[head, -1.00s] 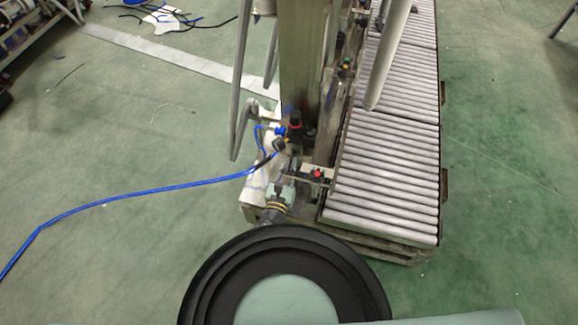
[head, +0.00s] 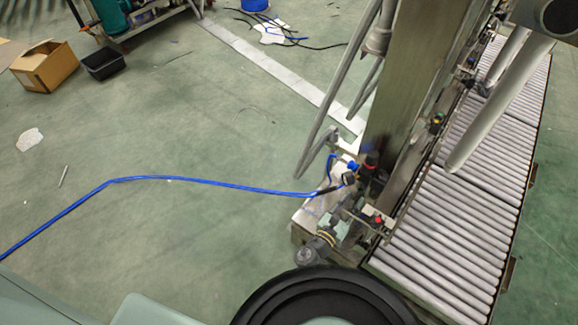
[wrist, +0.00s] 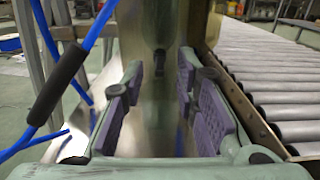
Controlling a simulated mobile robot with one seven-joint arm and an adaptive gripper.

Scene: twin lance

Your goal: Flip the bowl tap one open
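I cannot pick out the bowl tap for sure in either view. In the wrist view, my gripper (wrist: 158,88) is open, with purple pads on both fingers and nothing between them. A tall steel column (wrist: 165,28) stands ahead of it. A small dark fitting (wrist: 160,62) shows on the column, in line with the gap between the fingers. In the head view, the steel column (head: 402,95) stands right of centre. My gripper's fingers cannot be made out there.
A roller conveyor (head: 455,225) runs along the column's right side. A blue hose (head: 215,183) crosses the floor to the regulator; blue tubing (wrist: 88,45) with a black sleeve is close on the wrist view's left. A cardboard box (head: 45,66) and open floor lie left.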

